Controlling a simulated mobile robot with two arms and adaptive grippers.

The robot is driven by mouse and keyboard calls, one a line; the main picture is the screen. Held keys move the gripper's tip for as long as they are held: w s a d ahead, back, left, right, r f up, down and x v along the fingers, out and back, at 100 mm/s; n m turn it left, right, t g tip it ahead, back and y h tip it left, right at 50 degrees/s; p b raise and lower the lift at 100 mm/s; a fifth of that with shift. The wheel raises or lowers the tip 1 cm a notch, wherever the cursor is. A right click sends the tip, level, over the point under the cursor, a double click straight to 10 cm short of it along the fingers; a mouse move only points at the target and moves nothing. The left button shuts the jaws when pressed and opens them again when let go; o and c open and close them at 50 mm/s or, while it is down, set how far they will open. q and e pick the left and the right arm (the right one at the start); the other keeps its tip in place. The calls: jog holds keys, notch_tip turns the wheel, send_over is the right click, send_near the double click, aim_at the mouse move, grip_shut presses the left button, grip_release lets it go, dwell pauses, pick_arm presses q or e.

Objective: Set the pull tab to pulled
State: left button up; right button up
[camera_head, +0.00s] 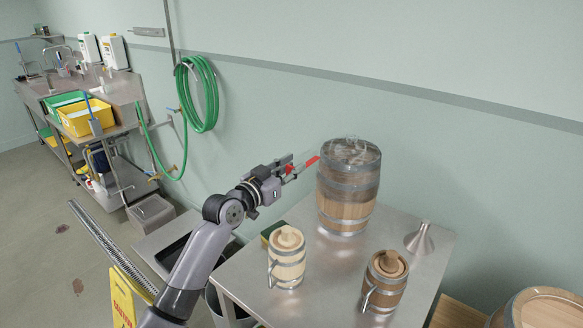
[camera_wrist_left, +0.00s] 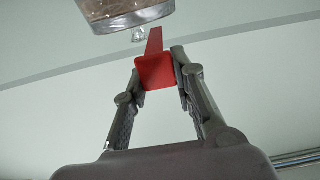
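The red pull tab (camera_head: 313,162) is a flat strip with a wider block at its near end, beside the upper left side of a banded barrel (camera_head: 347,208). My left gripper (camera_head: 288,169) is at the block end of the tab. In the left wrist view the pull tab (camera_wrist_left: 155,72) sits between both fingertips of my left gripper (camera_wrist_left: 160,66), which look closed on its sides. The strip's narrow end points toward the barrel (camera_wrist_left: 120,12). I cannot tell whether it touches the barrel. My right gripper is not in view.
The steel table (camera_head: 328,262) holds a light mug (camera_head: 287,262), a brown mug (camera_head: 384,285) and a steel funnel (camera_head: 420,240). A green hose (camera_head: 201,95) hangs on the wall behind. A yellow caution sign (camera_head: 122,300) stands at lower left.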

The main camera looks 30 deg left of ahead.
pick_arm(q)
jog(key=shift+o, duration=2.6)
jog(key=shift+s+a, duration=0.1)
jog(key=shift+s, duration=0.35)
jog(key=s+a, duration=0.1)
jog(key=s, duration=1)
jog(key=shift+a, duration=0.25)
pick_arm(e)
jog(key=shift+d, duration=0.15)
